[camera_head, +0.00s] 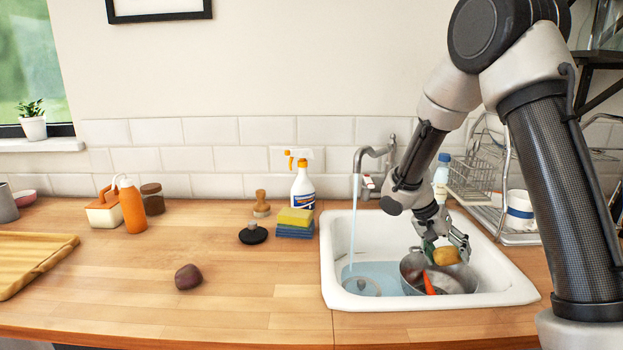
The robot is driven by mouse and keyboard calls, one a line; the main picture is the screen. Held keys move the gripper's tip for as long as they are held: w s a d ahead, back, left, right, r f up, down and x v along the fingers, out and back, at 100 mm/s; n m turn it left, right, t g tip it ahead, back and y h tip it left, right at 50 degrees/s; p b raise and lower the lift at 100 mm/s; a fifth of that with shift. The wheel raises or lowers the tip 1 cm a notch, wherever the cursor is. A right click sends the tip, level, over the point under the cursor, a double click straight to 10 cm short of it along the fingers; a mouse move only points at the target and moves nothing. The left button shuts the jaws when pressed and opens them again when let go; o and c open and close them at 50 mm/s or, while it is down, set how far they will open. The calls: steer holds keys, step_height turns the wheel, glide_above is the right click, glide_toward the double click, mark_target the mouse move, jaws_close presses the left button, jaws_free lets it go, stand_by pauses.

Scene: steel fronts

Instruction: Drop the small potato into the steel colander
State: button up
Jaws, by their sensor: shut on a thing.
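The small potato (447,257), yellow-brown, is between the fingers of my gripper (446,249), which is shut on it. My gripper points down over the sink, with the potato over the steel colander (411,271). The colander is a grey metal bowl standing in the right part of the sink. An orange carrot (429,284) lies in it, partly out of its mouth. I cannot tell whether the potato touches the colander or its contents. Part of the colander's back rim is hidden by my gripper.
The white sink (505,287) holds water, with the tap (372,152) running at its left. A dark reddish round vegetable (188,277) lies on the wooden counter. Sponges (294,222) and a spray bottle (302,187) stand left of the sink; a dish rack (478,178) stands behind right.

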steer(key=o, duration=1.1)
steer(key=shift+o, duration=0.2)
steer(key=v, duration=1.2)
